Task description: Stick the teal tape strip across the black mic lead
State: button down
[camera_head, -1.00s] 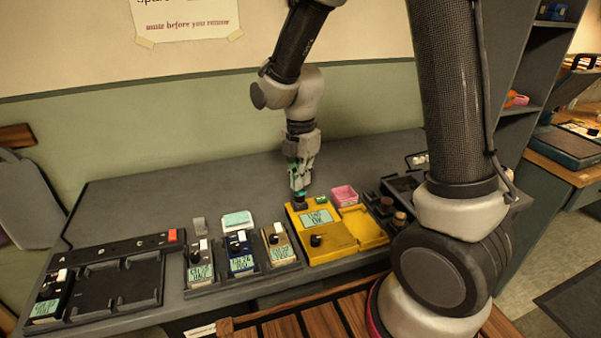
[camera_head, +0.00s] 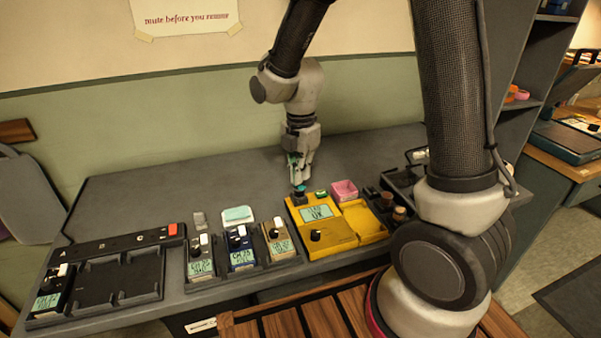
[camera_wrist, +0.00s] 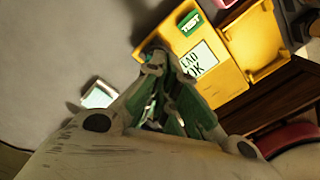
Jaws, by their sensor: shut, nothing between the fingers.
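My gripper (camera_head: 299,180) points down over the back left corner of the yellow tester (camera_head: 345,238), shut and empty. Directly below the fingertips is a small dark block (camera_head: 299,198) with teal at its top. I cannot tell whether that teal is the tape strip or the finger pads. I cannot make out a black mic lead; the fingers hide this spot in the wrist view. There the tester's screen (camera_wrist: 198,60) reads "LEAD OK". A white-rimmed pad (camera_head: 238,215) with a pale teal face lies on the bench left of the tester, also in the wrist view (camera_wrist: 98,96).
Three small devices stand in a dark rack (camera_head: 245,262) left of the tester. A dark lettered tray (camera_head: 118,280) is further left. A pink box (camera_head: 344,190) and a green "TEST" button (camera_wrist: 190,26) are at the tester's back. The bench behind is clear.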

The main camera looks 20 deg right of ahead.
jog(key=shift+f, duration=1.05)
dwell(1.2)
jog(key=shift+r, duration=3.5)
jog(key=m, duration=0.2)
jog(key=shift+s+d+m, duration=0.1)
jog(key=shift+s+m, duration=0.1)
jog(key=shift+m, duration=0.2)
jog(key=s+d+r+m+t, duration=0.2)
jog(key=s+d+r+m, duration=0.5)
jog(key=s+m, duration=0.2)
jog(key=s+d+r+m+t, duration=0.2)
jog(key=s+d+r+m, duration=0.5)
jog(key=m, duration=0.5)
jog(key=s, duration=0.2)
jog(key=shift+s+d+r, duration=0.15)
jog(key=shift+s+d, duration=0.15)
